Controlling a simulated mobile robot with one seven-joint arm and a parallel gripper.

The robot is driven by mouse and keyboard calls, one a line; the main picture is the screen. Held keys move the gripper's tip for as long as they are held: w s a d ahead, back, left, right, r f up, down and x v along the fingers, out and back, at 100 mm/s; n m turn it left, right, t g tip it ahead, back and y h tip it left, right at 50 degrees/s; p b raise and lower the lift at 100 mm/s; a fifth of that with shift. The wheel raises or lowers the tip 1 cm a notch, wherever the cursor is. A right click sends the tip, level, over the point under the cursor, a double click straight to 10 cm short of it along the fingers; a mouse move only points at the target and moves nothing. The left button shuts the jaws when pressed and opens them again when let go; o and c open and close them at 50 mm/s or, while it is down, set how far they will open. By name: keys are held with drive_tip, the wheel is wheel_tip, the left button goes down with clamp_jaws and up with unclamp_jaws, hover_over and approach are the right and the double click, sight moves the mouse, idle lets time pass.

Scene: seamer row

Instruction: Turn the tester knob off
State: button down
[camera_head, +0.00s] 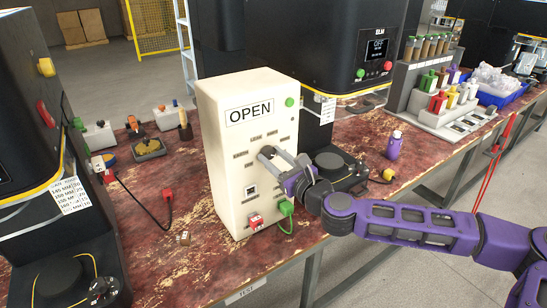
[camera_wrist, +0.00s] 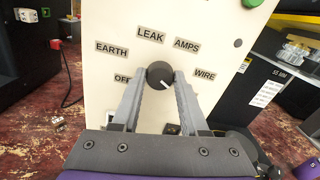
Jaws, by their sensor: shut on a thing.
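The tester (camera_head: 222,175) is a tall cream box marked OPEN on the red worn bench. In the wrist view, its panel (camera_wrist: 112,75) carries a round dark knob (camera_wrist: 159,73) ringed by labels OFF, EARTH, LEAK, AMPS and WIRE. The OFF label (camera_wrist: 122,79) is left of the knob and partly covered by a finger. A white mark on the knob points to the lower right, below WIRE (camera_wrist: 204,75). My gripper (camera_wrist: 159,79) is shut on the knob, one finger on each side.
Red (camera_head: 256,220) and green (camera_head: 287,207) plugs sit low on the tester's front. A dark machine (camera_head: 300,40) stands close behind it. A purple bottle (camera_head: 394,146) is to the right. A red plug with cable (camera_head: 167,194) lies to the left.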

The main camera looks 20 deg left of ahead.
drive_tip(key=n, duration=0.6)
drive_tip(key=n+b, duration=0.1)
drive_tip(key=n, duration=0.5)
drive_tip(key=shift+b, duration=0.3)
drive_tip(key=n+b, duration=0.1)
drive_tip(key=n, duration=0.5)
drive_tip(key=shift+n, duration=0.4)
drive_tip(key=n+b, duration=0.2)
drive_tip(key=n, duration=0.3)
drive_tip(key=shift+f, duration=0.1)
drive_tip(key=n, duration=0.6)
drive_tip(key=shift+n+b, duration=0.35)
drive_tip(key=shift+n, duration=0.05)
drive_tip(key=n, duration=1.2)
drive_tip(key=shift+n, duration=0.4)
drive_tip(key=n, duration=0.5)
drive_tip(key=shift+w, duration=0.1)
drive_tip(key=shift+n, duration=0.4)
